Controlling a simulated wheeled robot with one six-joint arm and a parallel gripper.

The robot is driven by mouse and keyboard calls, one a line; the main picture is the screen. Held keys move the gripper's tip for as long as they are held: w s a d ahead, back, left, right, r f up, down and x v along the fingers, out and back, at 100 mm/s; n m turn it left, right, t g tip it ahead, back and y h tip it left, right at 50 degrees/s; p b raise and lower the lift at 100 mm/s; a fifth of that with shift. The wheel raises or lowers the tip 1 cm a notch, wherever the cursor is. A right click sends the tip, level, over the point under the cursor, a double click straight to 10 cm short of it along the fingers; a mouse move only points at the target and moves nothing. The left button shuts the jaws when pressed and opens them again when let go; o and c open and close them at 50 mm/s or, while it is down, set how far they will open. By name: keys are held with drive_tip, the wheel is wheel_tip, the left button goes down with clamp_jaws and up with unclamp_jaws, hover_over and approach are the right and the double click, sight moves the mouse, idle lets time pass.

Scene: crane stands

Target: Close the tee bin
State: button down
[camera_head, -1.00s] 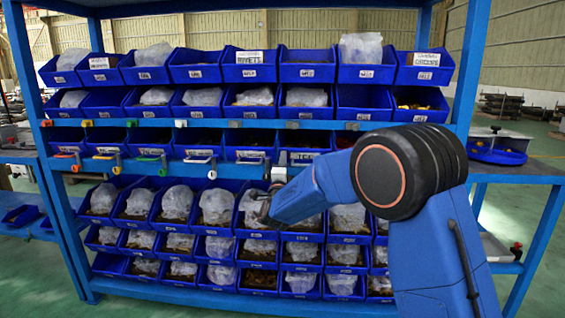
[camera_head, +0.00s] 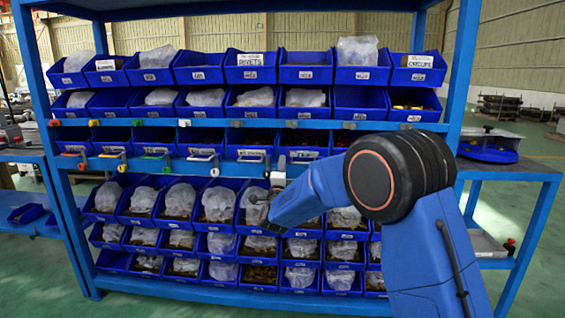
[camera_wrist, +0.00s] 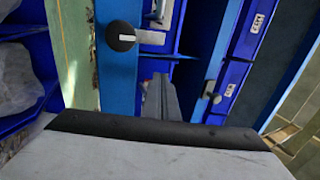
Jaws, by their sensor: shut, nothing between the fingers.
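No bin label legibly reads "tee" in these views, so I cannot tell which bin is the tee bin. Blue bins fill the rack in rows; in the head view the row at mid-height has a bin with a green handle (camera_head: 152,156) and one with a white handle (camera_head: 200,156). My gripper (camera_head: 258,200) is in front of the lower bins, partly hidden by my arm. In the wrist view my gripper (camera_wrist: 160,95) is shut and empty, its fingers near blue bars and bin fronts. Whether it touches them is unclear.
A blue rail carries coloured knobs; a black knob (camera_wrist: 120,36) and a second dark knob (camera_wrist: 213,96) show close in the wrist view. Lower bins (camera_head: 178,203) hold bagged parts. A side table (camera_head: 515,170) stands right of the rack. Green floor lies around it.

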drive_tip(key=v, duration=1)
drive_tip(key=s+d+r+n+g+y, duration=0.1)
drive_tip(key=s+d+n+g+y, duration=0.1)
drive_tip(key=s+d+n+g, duration=0.45)
drive_tip(key=s+d+r+n+g+y, duration=0.15)
drive_tip(key=s+d+n, duration=0.3)
drive_tip(key=d, duration=0.55)
drive_tip(key=s+d+f+n+g+h, duration=0.1)
drive_tip(key=s+d, duration=0.5)
drive_tip(key=s, duration=0.7)
drive_tip(key=s+d+f+n+g, duration=0.4)
drive_tip(key=s+d+f+g, duration=0.1)
drive_tip(key=s, duration=0.9)
drive_tip(key=s+d+f+n+g+h, duration=0.1)
drive_tip(key=s+d+f+n+g, duration=0.1)
drive_tip(key=s+d+f, duration=0.5)
drive_tip(key=s+d+g, duration=0.1)
drive_tip(key=s, duration=0.5)
drive_tip(key=shift+s+g+h, duration=0.2)
drive_tip(key=shift+g+h, duration=0.15)
drive_tip(key=shift+g, duration=0.05)
drive_tip(key=shift+d, duration=0.1)
